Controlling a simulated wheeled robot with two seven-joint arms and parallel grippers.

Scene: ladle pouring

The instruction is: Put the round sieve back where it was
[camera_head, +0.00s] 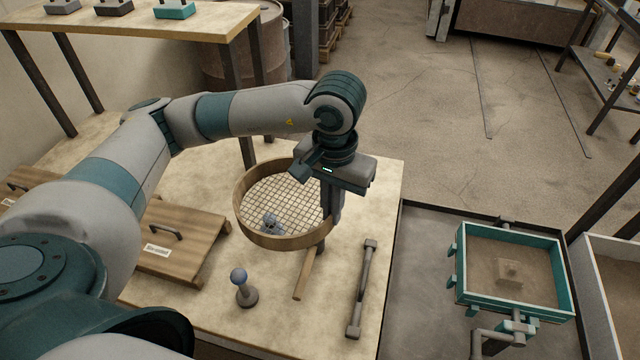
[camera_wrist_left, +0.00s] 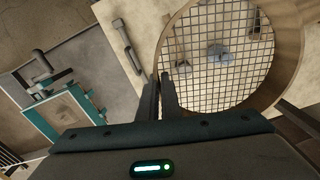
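The round sieve (camera_head: 255,228) has a wooden rim and a wire mesh. It is over the table, right of the wooden lids, and appears raised above the surface. My left gripper (camera_head: 331,212) points down at the sieve's right side, with its fingers closed on the rim. In the left wrist view the sieve (camera_wrist_left: 290,60) fills the upper right, and the gripper's fingers (camera_wrist_left: 161,92) meet at its rim. The exact contact is partly hidden. Some bluish objects show through the mesh. My right gripper is in neither view.
The light table (camera_head: 205,290) carries a blue-knobbed tool (camera_head: 241,286), a wooden-handled tool (camera_head: 305,277) partly under the sieve, a metal bar (camera_head: 362,290) and a wooden lid (camera_head: 170,240). Right of it stands a teal-framed sand box (camera_head: 565,290). A shelf (camera_head: 150,22) rises behind.

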